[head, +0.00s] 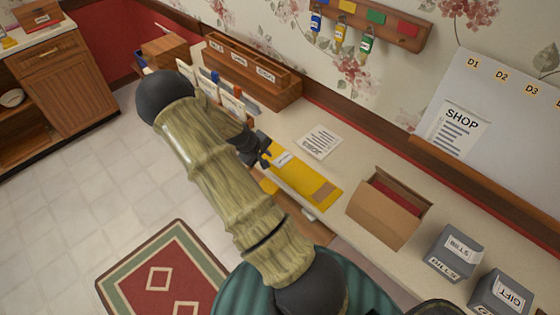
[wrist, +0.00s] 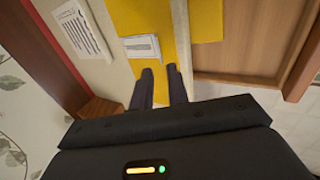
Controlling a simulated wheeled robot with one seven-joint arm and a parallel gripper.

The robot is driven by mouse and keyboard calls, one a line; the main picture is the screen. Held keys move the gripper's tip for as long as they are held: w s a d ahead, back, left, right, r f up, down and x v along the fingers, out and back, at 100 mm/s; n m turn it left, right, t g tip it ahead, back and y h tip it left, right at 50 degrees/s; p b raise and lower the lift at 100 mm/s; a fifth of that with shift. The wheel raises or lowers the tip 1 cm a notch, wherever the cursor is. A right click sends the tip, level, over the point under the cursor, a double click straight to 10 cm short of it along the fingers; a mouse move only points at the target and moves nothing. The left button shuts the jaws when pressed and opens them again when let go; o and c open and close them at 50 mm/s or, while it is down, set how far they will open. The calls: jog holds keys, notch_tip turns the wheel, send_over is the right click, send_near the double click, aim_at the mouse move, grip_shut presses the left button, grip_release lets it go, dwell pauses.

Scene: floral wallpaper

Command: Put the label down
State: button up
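A small white label (head: 283,158) with faint print lies over the upper end of a long yellow envelope (head: 308,182) on the counter. In the wrist view the label (wrist: 141,47) shows over the yellow surface (wrist: 178,40), just beyond my fingertips. My gripper (head: 264,148) is low over the counter at the envelope's upper left end. In the wrist view my gripper's two fingers (wrist: 160,70) are a little apart, with yellow showing between them and nothing held. I cannot tell whether a fingertip touches the label.
A printed sheet (head: 320,141) lies behind the envelope. An open cardboard box (head: 390,208) and grey bins (head: 455,250) stand to the right. A wooden sorter (head: 250,75) stands at the back left. An open drawer (wrist: 245,45) shows beside the envelope in the wrist view.

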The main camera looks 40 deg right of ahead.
aim_at(272, 162)
jog(key=x, duration=0.1)
jog(key=p+x, duration=0.1)
jog(key=x, duration=0.1)
jog(key=p+x, duration=0.1)
jog(key=x, duration=0.1)
jog(key=shift+s+d+f, duration=0.1)
jog(key=shift+s+d, duration=0.05)
jog(key=shift+s, duration=0.15)
grip_shut()
jog(key=shift+w, duration=0.1)
